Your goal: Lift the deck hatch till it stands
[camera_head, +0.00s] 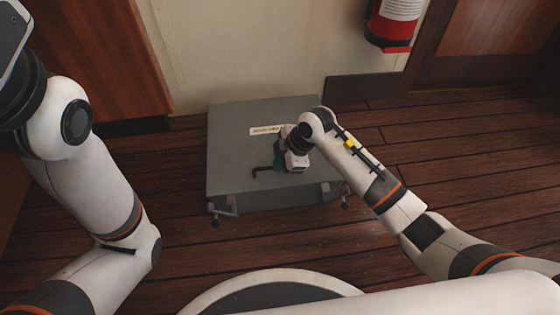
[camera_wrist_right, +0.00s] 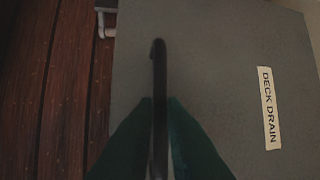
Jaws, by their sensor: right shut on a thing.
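The deck hatch (camera_head: 235,150) is a grey-green square lid low on the floor in the middle of the head view. A shaded gap shows under its near edge; I cannot tell how far it is tilted. It fills much of the right wrist view (camera_wrist_right: 225,70), with a "DECK DRAIN" label (camera_wrist_right: 269,108). My right gripper (camera_head: 281,168) is at the near part of the lid, shut on its dark bar handle (camera_head: 262,170). In the wrist view the green fingers (camera_wrist_right: 160,125) close around the handle (camera_wrist_right: 159,70).
Metal latches (camera_head: 222,210) (camera_head: 345,203) sit at the hatch's near corners. A pale wall (camera_head: 250,50) stands close behind the hatch. A red fire extinguisher (camera_head: 393,25) hangs at the upper right. Wooden floor (camera_head: 450,160) is clear to the right.

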